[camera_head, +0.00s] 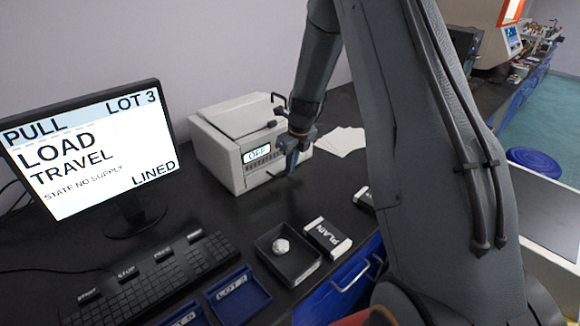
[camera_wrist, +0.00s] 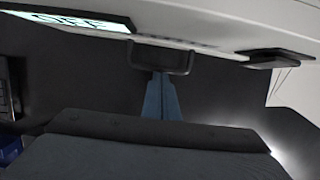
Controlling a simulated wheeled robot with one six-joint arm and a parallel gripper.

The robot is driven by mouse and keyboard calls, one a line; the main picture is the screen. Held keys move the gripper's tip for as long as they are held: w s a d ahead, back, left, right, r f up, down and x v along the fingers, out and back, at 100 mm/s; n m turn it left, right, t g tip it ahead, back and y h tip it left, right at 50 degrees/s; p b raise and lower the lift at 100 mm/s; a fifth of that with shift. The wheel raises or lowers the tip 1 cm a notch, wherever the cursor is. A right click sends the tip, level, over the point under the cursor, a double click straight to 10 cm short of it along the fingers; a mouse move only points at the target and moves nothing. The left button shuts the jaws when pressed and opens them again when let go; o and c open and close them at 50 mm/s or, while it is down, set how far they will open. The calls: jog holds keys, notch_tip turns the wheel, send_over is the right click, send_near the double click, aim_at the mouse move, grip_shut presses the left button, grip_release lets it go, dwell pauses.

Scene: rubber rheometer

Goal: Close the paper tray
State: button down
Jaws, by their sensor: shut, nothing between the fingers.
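The white machine (camera_head: 225,145) stands on the black bench with a small display reading OFF. Its front shows at the top of the wrist view (camera_wrist: 230,18). A dark handle-like loop (camera_wrist: 160,58) sits on the lower front, perhaps the paper tray's handle; I cannot tell how far the tray stands out. My gripper (camera_head: 290,165) is in front of the machine's right front, hiding part of it. In the wrist view my blue fingers (camera_wrist: 160,95) are together and empty, their tips close beneath the loop; I cannot tell whether they touch.
White paper sheets (camera_head: 342,141) lie right of the machine. A monitor (camera_head: 90,150) and keyboard (camera_head: 150,278) are at the left. A black tray (camera_head: 268,256) with a pale lump, a PLAIN box (camera_head: 328,238) and blue trays (camera_head: 238,293) line the front. Bare bench lies before the machine.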

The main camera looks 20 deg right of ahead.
jog(key=s, duration=0.1)
jog(key=s+d+p, duration=0.1)
jog(key=s+r, duration=0.1)
jog(key=shift+s+d+p, duration=0.15)
jog(key=shift+s+p, duration=0.05)
jog(key=shift+p, duration=0.15)
jog(key=b+v, duration=0.3)
jog(key=v, duration=0.7)
jog(key=s+a+n, duration=0.4)
jog(key=s+n, duration=0.9)
jog(key=n, duration=0.2)
jog(key=s+a+n+g+h, duration=0.1)
jog(key=s+a+n, duration=0.4)
jog(key=s+n, duration=0.7)
jog(key=n, duration=0.4)
jog(key=shift+s+a+r, duration=0.2)
jog(key=shift+s, duration=0.15)
